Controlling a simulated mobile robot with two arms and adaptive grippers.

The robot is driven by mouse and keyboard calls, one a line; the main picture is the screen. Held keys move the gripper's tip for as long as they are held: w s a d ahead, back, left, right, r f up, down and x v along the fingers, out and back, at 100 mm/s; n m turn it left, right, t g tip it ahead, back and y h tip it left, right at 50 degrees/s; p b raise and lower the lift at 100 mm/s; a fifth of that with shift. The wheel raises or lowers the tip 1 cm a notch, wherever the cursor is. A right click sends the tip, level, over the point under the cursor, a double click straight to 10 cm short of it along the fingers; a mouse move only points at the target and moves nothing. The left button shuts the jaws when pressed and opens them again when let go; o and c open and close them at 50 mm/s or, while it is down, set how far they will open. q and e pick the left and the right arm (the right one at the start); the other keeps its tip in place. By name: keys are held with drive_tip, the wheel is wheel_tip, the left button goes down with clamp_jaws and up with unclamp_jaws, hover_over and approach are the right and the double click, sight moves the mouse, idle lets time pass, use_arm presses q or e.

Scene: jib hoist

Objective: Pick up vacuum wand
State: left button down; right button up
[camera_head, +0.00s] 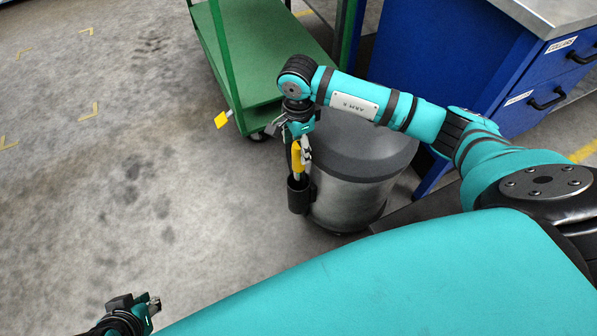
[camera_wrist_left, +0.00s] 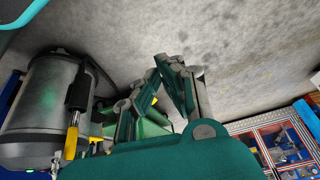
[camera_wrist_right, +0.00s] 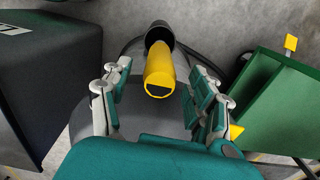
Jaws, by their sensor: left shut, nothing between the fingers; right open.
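The vacuum wand (camera_head: 298,158) shows as a yellow grip standing in a black holder (camera_head: 299,196) on the side of a grey drum vacuum (camera_head: 350,190). My right gripper (camera_head: 297,138) points down over the wand's top. In the right wrist view the yellow wand (camera_wrist_right: 160,72) lies between the open, spread fingers, with a visible gap on each side. The wand's lower part is hidden in the holder. My left gripper (camera_head: 146,302) is low at the left, far from the wand, shut and empty. The left wrist view also shows the wand (camera_wrist_left: 71,140) and its holder (camera_wrist_left: 78,88).
A green cart (camera_head: 245,60) stands behind the vacuum, with a yellow tag (camera_head: 221,119) at its corner. A blue drawer cabinet (camera_head: 440,50) stands at the back right. The concrete floor (camera_head: 120,180) at the left is clear.

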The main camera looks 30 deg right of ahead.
drive_tip(key=shift+f, duration=0.9)
use_arm(q)
drive_tip(key=shift+w+d+r+t, duration=0.15)
drive_tip(key=shift+w+t, duration=0.15)
drive_tip(key=shift+w, duration=0.25)
drive_tip(key=shift+w+d+r+t, duration=0.15)
drive_tip(key=shift+w+t, duration=0.15)
drive_tip(key=shift+w, duration=0.2)
use_arm(e)
clamp_jaws()
